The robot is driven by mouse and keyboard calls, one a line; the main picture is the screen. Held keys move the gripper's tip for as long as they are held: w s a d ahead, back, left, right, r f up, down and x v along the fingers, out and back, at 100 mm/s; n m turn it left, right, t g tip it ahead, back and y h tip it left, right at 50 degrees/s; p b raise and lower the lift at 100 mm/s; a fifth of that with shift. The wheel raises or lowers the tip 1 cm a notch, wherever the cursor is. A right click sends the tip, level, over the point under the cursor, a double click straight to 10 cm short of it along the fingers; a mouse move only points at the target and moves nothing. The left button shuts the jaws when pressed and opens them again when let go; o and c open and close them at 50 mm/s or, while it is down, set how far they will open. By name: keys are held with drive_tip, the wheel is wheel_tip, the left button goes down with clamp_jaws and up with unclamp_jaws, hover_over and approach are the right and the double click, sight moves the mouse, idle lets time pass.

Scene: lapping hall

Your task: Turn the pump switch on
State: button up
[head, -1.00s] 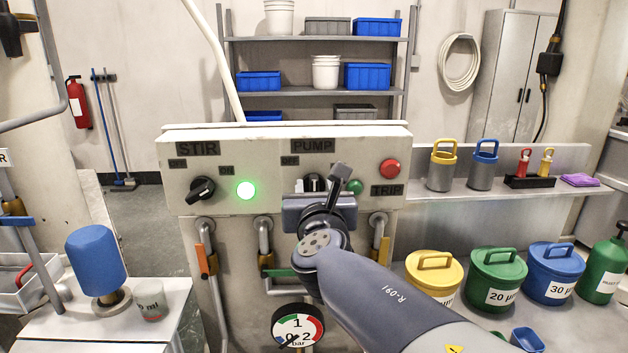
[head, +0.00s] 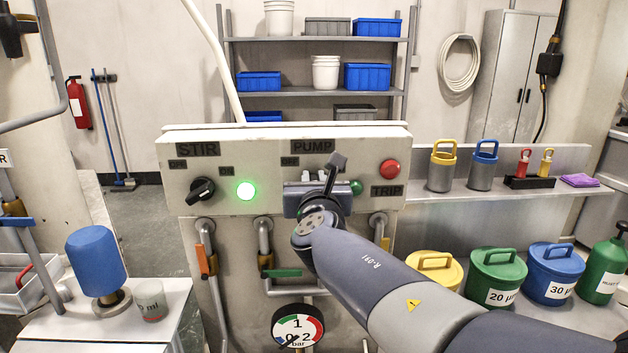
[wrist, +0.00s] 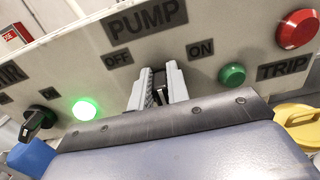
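The pump switch (wrist: 159,82) is a dark knob on the panel below the PUMP label (wrist: 145,17), between the OFF and ON marks. Only a small part of it shows between my fingers; which way it points I cannot make out. My gripper (wrist: 158,78) is open with one toothed grey finger on each side of the knob, fingertips close to the panel. In the head view my gripper (head: 311,186) covers the switch. The green pump lamp (wrist: 231,76) right of the fingers is unlit; it also shows in the head view (head: 355,187).
Left on the same panel (head: 270,198) are the stir knob (head: 201,191) and a brightly lit green lamp (head: 246,190). The red trip button (head: 390,169) is at upper right. Pipes with valve handles and a pressure gauge (head: 298,327) are below. Lidded pots stand at right.

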clamp_jaws()
drive_tip(key=shift+m+b, duration=0.3)
drive_tip(key=shift+b, duration=0.1)
drive_tip(key=shift+d+f+m+b, duration=0.2)
drive_tip(key=shift+d+m+b, duration=0.15)
drive_tip(key=shift+m+b, duration=1.4)
drive_tip(key=shift+d+f+m+b, duration=0.2)
drive_tip(key=shift+d+m+b, duration=0.15)
drive_tip(key=shift+m+b, duration=1.3)
drive_tip(key=shift+d+f+m+b, duration=0.2)
drive_tip(key=shift+d+m+b, duration=0.15)
drive_tip(key=shift+m+b, duration=1.4)
drive_tip(key=shift+m+p, duration=0.3)
drive_tip(key=shift+m, duration=0.35)
drive_tip(key=o, duration=0.5)
unclamp_jaws()
